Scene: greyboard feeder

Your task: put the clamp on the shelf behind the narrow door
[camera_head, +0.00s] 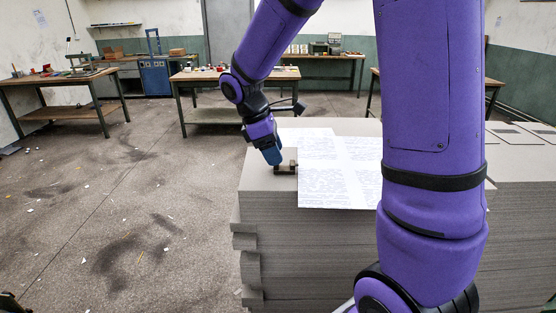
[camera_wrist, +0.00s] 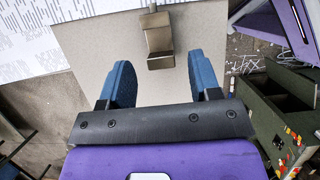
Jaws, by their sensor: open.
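The clamp (camera_head: 287,168), a small brownish metal piece, sits on the near left corner of the grey board stack (camera_head: 266,240), beside the printed sheets. In the wrist view the clamp (camera_wrist: 159,40) lies just beyond the fingertips, roughly centred between them and not held. My gripper (camera_head: 272,157) points down at the stack top, close to the clamp. In the wrist view its two blue fingers (camera_wrist: 160,68) are apart with nothing between them. I cannot make out a narrow door or its shelf in either view.
Printed white sheets (camera_head: 340,170) lie on the stack right of the clamp. A dark green housing (camera_wrist: 270,115) with open recesses and coloured parts stands at right in the wrist view. Workbenches (camera_head: 70,85) line the back. The floor at left is open, with scraps.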

